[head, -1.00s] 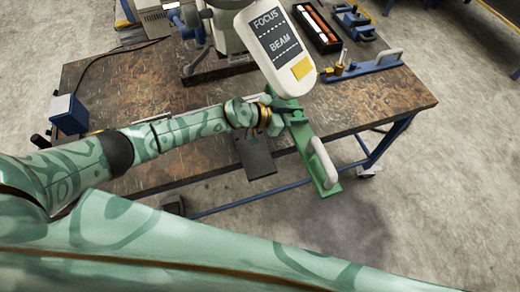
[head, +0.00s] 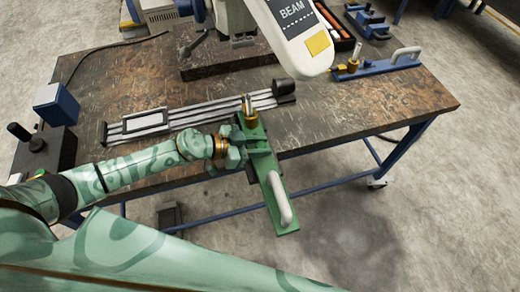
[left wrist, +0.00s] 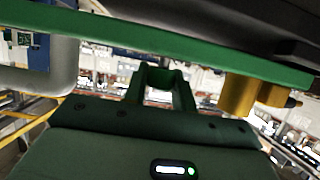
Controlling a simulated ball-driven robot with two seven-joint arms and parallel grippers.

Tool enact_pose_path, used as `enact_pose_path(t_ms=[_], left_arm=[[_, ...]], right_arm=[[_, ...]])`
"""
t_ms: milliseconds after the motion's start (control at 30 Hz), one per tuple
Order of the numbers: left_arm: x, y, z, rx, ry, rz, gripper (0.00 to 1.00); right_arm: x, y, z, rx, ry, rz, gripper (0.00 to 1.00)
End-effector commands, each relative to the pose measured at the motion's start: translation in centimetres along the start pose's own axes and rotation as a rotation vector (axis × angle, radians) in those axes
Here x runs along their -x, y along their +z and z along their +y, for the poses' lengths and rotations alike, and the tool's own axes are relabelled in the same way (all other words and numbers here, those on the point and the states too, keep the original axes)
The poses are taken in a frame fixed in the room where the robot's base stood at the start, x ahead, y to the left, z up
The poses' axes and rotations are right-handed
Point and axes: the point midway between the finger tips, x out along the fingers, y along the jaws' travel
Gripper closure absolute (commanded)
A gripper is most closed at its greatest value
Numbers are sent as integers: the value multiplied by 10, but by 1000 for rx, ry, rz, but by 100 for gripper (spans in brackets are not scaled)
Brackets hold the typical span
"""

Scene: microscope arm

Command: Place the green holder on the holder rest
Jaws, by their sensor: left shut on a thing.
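The green holder (head: 266,180) is a long green bar with a pale handle (head: 278,198) at its near end and a brass fitting (head: 250,114) at its far end. My left gripper (head: 240,150) is shut on its side near the far part. The near end with the handle sticks out past the table's front edge. In the left wrist view the holder's green bar (left wrist: 150,48) crosses above my gripper fingers (left wrist: 160,88), with the brass part at right. I cannot tell for sure which thing is the holder rest. My right gripper is not in view.
A metal rail assembly (head: 190,115) lies on the table (head: 370,105) behind the holder. The microscope's white panel (head: 295,40) overhangs it. A blue bar with a pale handle (head: 385,66) lies at the right. A blue box (head: 56,102) stands at the left. The right tabletop has clear room.

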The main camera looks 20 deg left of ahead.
Motion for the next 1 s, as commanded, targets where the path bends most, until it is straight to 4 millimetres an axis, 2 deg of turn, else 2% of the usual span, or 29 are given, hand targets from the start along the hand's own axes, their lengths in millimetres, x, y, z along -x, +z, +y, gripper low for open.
enact_pose_path(t_ms=[33,67,267,467,500,567,900,1000], left_arm=[[-5,9,0,2,0,2,100],[-5,10,0,2,0,2,100],[-4,6,-1,-1,-1,4,100],[-5,10,-1,1,-1,3,100],[-5,12,0,1,-1,-1,65],[-5,12,0,1,-1,-1,52],[-3,6,0,-3,-1,0,52],[12,8,-1,1,-2,-3,52]], right_arm=[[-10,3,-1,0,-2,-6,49],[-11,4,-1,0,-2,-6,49],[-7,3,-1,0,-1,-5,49],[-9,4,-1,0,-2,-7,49],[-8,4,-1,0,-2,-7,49],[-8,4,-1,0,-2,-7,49],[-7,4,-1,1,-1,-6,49],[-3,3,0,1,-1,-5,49]])
